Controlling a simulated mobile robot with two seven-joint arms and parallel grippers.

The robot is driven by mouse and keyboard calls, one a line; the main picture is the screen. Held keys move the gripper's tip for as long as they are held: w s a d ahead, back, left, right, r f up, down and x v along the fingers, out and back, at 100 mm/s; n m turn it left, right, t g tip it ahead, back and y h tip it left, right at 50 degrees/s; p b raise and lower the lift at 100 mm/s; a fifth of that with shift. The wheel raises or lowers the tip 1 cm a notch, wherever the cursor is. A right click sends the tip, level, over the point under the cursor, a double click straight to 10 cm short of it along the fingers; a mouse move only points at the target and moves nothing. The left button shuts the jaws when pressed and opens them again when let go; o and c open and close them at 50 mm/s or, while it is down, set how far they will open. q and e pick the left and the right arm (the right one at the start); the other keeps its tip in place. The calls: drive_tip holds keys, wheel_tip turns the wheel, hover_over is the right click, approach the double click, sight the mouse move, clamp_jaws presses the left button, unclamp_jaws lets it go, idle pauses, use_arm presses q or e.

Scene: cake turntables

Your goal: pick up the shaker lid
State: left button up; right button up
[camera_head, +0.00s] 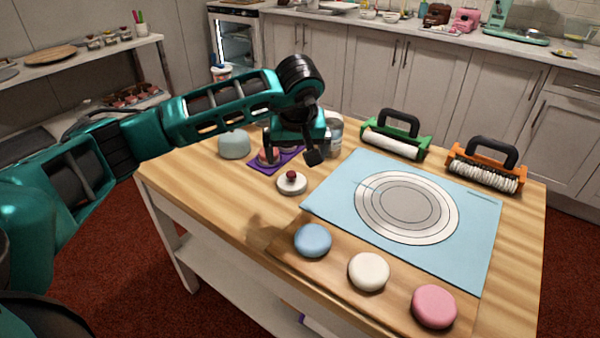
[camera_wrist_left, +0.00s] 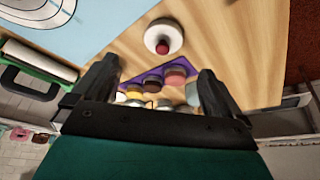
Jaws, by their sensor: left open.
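The shaker lid, a white disc with a dark red knob (camera_head: 291,184), lies on the wooden table, knob up, left of the blue mat. It also shows near the top middle of the left wrist view (camera_wrist_left: 163,37). My left gripper (camera_head: 291,155) is open and empty, pointing down above the table, behind and above the lid. In the left wrist view its two fingers (camera_wrist_left: 157,72) are spread wide, with the lid beyond their tips and apart from them. My right gripper is not in view.
A purple mat (camera_head: 264,166) with small jars lies just behind the lid, partly hidden by my gripper. A clear jar (camera_head: 334,138) stands right of it. A light blue mound (camera_head: 234,145) is at left. Blue (camera_head: 313,240), white and pink discs lie on a board in front.

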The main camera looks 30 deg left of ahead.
use_arm(q)
hover_over(292, 177)
drive_tip(key=s+d, duration=0.2)
wheel_tip(292, 177, down, 6)
drive_tip(key=shift+r, duration=0.2)
drive_tip(key=shift+a+b+x, duration=0.15)
drive_tip(key=shift+b+x, duration=0.1)
drive_tip(key=shift+x, duration=1.25)
drive_tip(key=shift+a+b+x, duration=0.2)
drive_tip(key=shift+x, duration=1.35)
drive_tip(key=shift+r, duration=0.1)
drive_tip(key=c, duration=1)
drive_tip(key=shift+o, duration=0.2)
